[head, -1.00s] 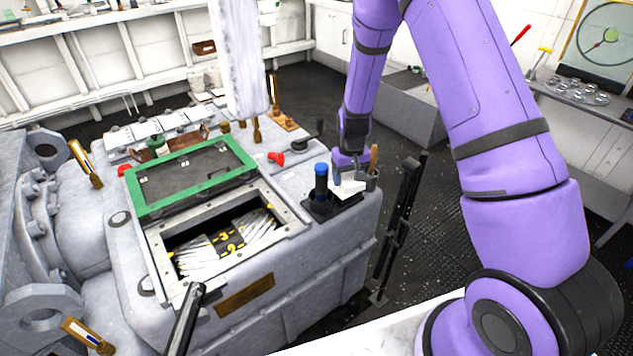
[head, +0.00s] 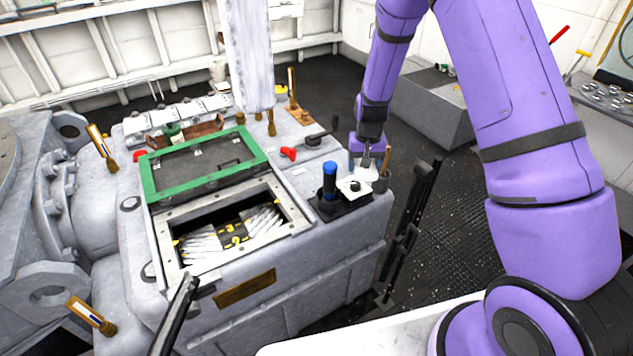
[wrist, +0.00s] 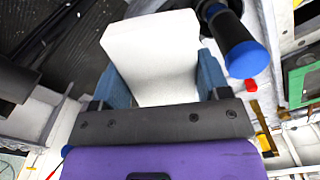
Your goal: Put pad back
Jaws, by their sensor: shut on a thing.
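A white pad (wrist: 152,55) is between the blue fingers of my gripper (wrist: 155,85) in the wrist view. In the head view my gripper (head: 368,165) is shut on the pad (head: 367,173) above the right corner of the grey machine. Just in front and below lies a white patch with a dark spot (head: 353,187), on or over a black tray (head: 343,208). I cannot tell whether the pad touches it. A dark bottle with a blue cap (head: 329,182) stands left of it, and shows beside the pad in the wrist view (wrist: 235,40).
An open hatch (head: 180,250) with white strips inside and a green-framed lid (head: 205,168) lie left. A red knob (head: 289,153) sits behind. A dark upright rod (head: 410,220) stands right.

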